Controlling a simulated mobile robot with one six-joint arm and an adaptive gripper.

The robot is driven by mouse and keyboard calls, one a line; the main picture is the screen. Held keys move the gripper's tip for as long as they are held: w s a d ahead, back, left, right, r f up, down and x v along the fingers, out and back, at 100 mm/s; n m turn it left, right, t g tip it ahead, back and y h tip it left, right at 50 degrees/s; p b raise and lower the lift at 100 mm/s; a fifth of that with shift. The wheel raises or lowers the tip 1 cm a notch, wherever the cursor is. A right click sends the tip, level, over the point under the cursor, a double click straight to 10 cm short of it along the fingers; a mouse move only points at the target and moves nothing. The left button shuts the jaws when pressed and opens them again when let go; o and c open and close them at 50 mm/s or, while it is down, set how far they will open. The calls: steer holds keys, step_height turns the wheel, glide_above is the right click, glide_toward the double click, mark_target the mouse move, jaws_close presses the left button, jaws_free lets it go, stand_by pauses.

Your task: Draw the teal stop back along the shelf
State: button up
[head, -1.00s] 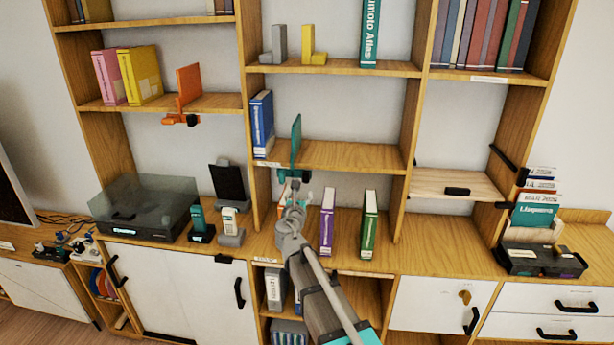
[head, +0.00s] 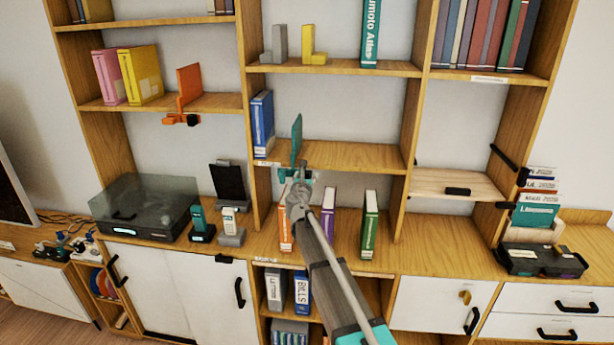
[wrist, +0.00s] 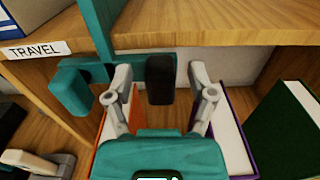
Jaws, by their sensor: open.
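The teal stop (head: 296,138) stands upright on the middle shelf (head: 350,156), a little right of the blue book (head: 262,122). Its clamp part hangs at the shelf's front edge. In the wrist view the stop's teal plate (wrist: 96,28) rises at the upper left, with a teal block (wrist: 85,85) and a black knob (wrist: 160,80) below the edge. My gripper (wrist: 160,72) is open, with one finger on each side of the black knob. The left finger passes close to the teal block; I cannot tell whether either finger touches. In the head view my wrist hides part of the clamp.
Orange, purple (head: 328,212) and green (head: 369,224) books stand on the counter beneath my gripper. A "TRAVEL" label (wrist: 35,49) is on the shelf edge at the left. The shelf right of the stop is clear. An orange stop (head: 188,88) stands on the left shelf.

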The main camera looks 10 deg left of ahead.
steer(key=shift+w, duration=0.4)
jaws_close()
steer(key=shift+d, duration=0.15)
